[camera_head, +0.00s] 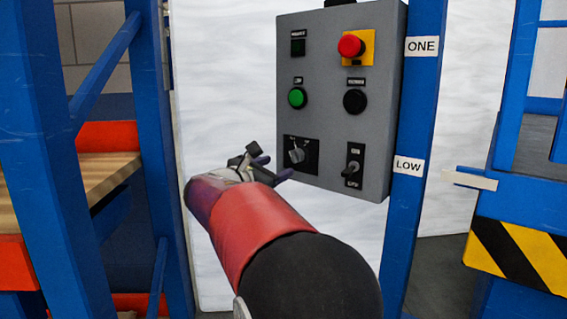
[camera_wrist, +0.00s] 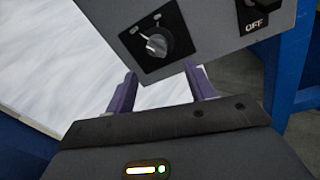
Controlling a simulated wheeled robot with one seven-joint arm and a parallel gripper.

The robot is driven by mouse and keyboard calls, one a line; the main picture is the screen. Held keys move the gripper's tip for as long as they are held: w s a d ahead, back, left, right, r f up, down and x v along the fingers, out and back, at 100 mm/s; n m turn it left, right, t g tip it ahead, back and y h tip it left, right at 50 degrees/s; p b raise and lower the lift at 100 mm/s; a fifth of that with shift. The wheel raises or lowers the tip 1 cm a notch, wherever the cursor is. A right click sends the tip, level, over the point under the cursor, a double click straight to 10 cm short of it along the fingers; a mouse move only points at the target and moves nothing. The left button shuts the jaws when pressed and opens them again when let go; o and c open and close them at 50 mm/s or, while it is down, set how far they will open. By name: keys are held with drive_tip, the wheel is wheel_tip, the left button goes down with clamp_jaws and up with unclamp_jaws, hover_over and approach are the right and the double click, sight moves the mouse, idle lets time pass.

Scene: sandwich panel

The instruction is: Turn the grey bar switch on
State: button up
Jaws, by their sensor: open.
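A grey control panel (camera_head: 338,100) carries a grey bar-shaped turning switch (camera_head: 297,155) on a black plate at its lower left. The same switch shows in the wrist view (camera_wrist: 156,45), above the gap between my fingers, its bar lying at a slant. The small marks around it are too small to read surely. My gripper (camera_head: 268,163) is open and empty, just left of and below the switch, apart from it. In the wrist view its two purple fingers (camera_wrist: 162,78) point towards the panel's lower edge.
A toggle lever (camera_head: 351,170) labelled ON and OFF sits right of the switch. Above are a green button (camera_head: 297,97), a black button (camera_head: 355,101) and a red button (camera_head: 351,46) on yellow. Blue posts (camera_head: 408,170) stand either side; a shelf (camera_head: 105,175) is at left.

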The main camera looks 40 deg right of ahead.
sight(292, 158)
drive_tip(key=x, duration=0.4)
drive_tip(key=p+x, duration=0.1)
drive_tip(key=x, duration=0.3)
drive_tip(key=shift+w+r, duration=0.1)
drive_tip(key=shift+r, duration=0.15)
drive_tip(key=shift+a, duration=0.1)
drive_tip(key=c, duration=1)
drive_tip(key=shift+o, duration=0.2)
